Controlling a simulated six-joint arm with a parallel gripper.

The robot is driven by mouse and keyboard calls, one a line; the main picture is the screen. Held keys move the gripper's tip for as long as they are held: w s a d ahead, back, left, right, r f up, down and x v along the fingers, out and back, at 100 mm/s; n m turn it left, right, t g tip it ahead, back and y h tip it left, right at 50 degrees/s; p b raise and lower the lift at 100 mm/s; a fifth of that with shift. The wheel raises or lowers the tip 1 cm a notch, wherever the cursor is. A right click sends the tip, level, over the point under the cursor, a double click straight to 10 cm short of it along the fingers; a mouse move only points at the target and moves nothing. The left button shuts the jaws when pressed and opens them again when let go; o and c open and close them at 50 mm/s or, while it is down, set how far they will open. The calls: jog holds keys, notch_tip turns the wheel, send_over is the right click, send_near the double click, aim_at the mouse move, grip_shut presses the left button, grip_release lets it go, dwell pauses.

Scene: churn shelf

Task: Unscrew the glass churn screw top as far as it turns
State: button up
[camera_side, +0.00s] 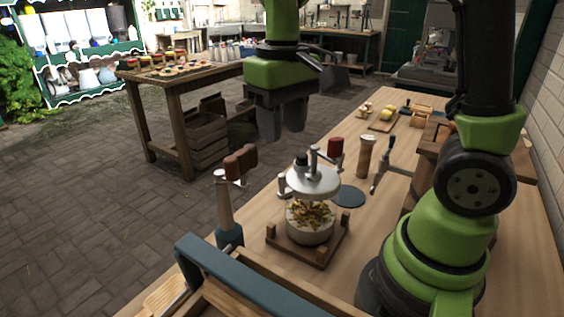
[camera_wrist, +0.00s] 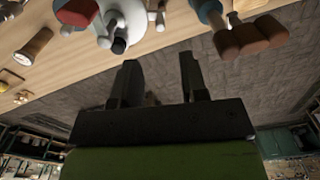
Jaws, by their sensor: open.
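The glass churn (camera_side: 310,224) stands upright in a wooden cradle (camera_side: 333,254) on the bench, with yellowish bits inside. Its pale grey screw top (camera_side: 314,183) sits on it, carrying a crank with a red-brown handle (camera_side: 336,147) and a black knob (camera_side: 301,159). My gripper (camera_side: 283,136) hangs in the air above and behind the churn, open and empty, touching nothing. In the wrist view my two dark fingers (camera_wrist: 161,82) are apart, with paved floor between them. The screw top (camera_wrist: 128,18) shows at that view's upper edge, partly cut off.
A tool with brown grips (camera_side: 240,162) stands left of the churn. A dark round disc (camera_side: 349,196), a wooden cylinder (camera_side: 366,156) and a metal-handled tool (camera_side: 384,160) are to its right. A blue-edged wooden frame (camera_side: 245,280) is in front. A side table (camera_side: 190,84) stands behind.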

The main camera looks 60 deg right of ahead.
aim_at(282, 175)
notch_tip(282, 175, down, 10)
jog(key=shift+r, duration=0.15)
dwell(0.3)
grip_shut()
